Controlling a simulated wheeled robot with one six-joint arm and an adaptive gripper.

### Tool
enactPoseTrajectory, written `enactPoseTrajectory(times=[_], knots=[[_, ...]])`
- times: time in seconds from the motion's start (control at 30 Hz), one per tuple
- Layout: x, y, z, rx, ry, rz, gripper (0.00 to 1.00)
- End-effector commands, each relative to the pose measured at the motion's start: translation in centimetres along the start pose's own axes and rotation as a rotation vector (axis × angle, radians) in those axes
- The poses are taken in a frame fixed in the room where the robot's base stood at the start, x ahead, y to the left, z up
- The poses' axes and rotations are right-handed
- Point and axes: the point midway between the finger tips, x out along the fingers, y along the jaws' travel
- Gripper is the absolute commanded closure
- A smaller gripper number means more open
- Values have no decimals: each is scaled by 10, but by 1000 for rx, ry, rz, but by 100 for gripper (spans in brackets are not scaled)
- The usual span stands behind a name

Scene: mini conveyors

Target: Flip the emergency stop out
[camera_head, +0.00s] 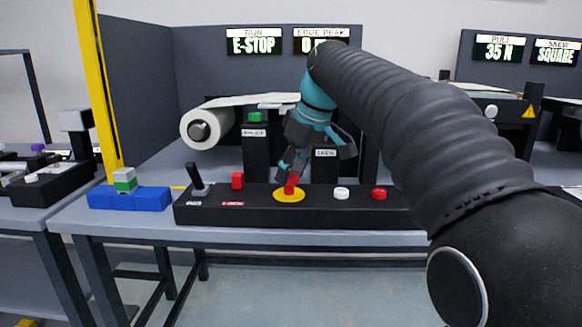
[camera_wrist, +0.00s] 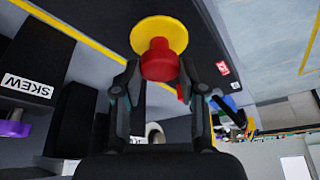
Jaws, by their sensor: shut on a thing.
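The emergency stop (camera_head: 291,188) is a red knob on a yellow round plate (camera_head: 279,197), on the black control panel (camera_head: 330,210). My gripper (camera_head: 292,167) comes down on it from above. In the wrist view the red knob (camera_wrist: 160,62) stands between the two fingertips of my gripper (camera_wrist: 160,72), and the yellow plate (camera_wrist: 150,27) shows behind it. My gripper is shut on the knob; the exact contact is hard to see. The left display (camera_head: 254,45) reads "RUN E-STOP".
Black posts and a white roll (camera_head: 207,124) stand behind.

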Motion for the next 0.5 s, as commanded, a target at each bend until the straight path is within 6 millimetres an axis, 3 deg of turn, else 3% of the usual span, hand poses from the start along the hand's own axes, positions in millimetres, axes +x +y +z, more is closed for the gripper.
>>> enactPoseTrajectory(times=[0.2, 0.23, 0.3, 0.33, 0.5], knots=[[-4, 0, -2, -2, 12, 7, 100], [-5, 0, -3, -2, 13, 8, 57], [-5, 0, -3, -2, 13, 8, 39], [-5, 0, -3, -2, 13, 8, 33], [-4, 0, -2, -1, 10, 6, 33]])
